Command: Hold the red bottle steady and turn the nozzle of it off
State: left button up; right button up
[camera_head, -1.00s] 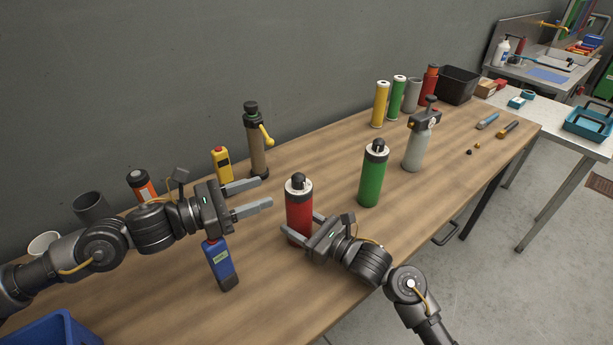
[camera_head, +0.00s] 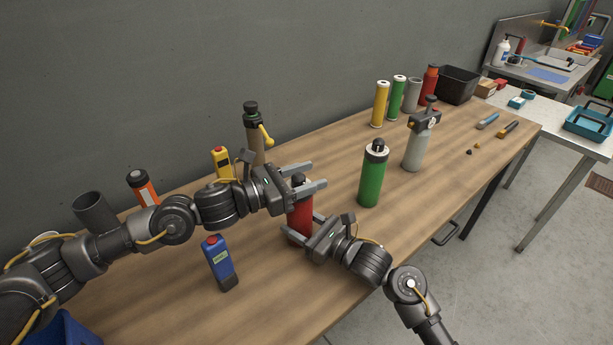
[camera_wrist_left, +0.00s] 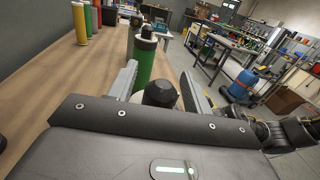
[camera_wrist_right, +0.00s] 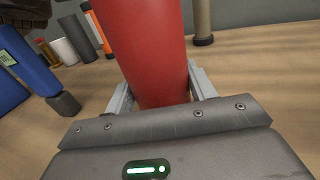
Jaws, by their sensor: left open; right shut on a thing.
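The red bottle (camera_head: 299,222) stands upright on the table, and its body fills the middle of the right wrist view (camera_wrist_right: 155,45). My right gripper (camera_head: 302,226) is shut on its lower body, one finger on each side. My left gripper (camera_head: 320,177) is open at the height of the bottle's top, its fingers on either side of the nozzle. The dark nozzle (camera_wrist_left: 161,93) shows between the fingers in the left wrist view, with a gap to each finger. In the head view the left gripper partly hides the bottle's top.
A green bottle (camera_head: 372,176) stands to the right of the red one, and a grey bottle (camera_head: 415,148) beyond it. A blue device (camera_head: 220,264) stands in front of my left arm. A yellow device (camera_head: 222,162) and a brown cylinder (camera_head: 256,146) stand behind it.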

pick_arm(q)
jog(key=c, duration=1)
jog(key=shift+m+g, duration=0.3)
jog(key=shift+g, duration=0.1)
jog(key=m+g, duration=0.1)
jog(key=g, duration=0.1)
jog(key=m+g+h, duration=0.1)
jog(key=m+g, duration=0.1)
jog(key=g, duration=0.1)
jog(key=m+g, duration=0.2)
jog(key=g, duration=0.1)
jog(key=shift+s+d+h, duration=0.15)
jog(key=shift+s+h, duration=0.15)
jog(key=shift+s, duration=0.1)
jog(key=m+g, duration=0.2)
jog(key=g, duration=0.1)
jog(key=m+g+y, duration=0.1)
jog(key=g, duration=0.1)
jog(key=shift+s+m, duration=0.3)
jog(key=shift+s, duration=0.05)
jog(key=shift+s+f+m+g+y, duration=0.15)
jog(key=shift+m+g+y, duration=0.5)
jog(key=shift+g, duration=0.4)
jog(key=shift+s+r+m+g+y, duration=0.1)
jog(key=shift+m+g+y, duration=0.35)
jog(key=shift+m+g, duration=0.45)
jog(key=shift+g, duration=0.25)
jog(key=shift+a, duration=0.2)
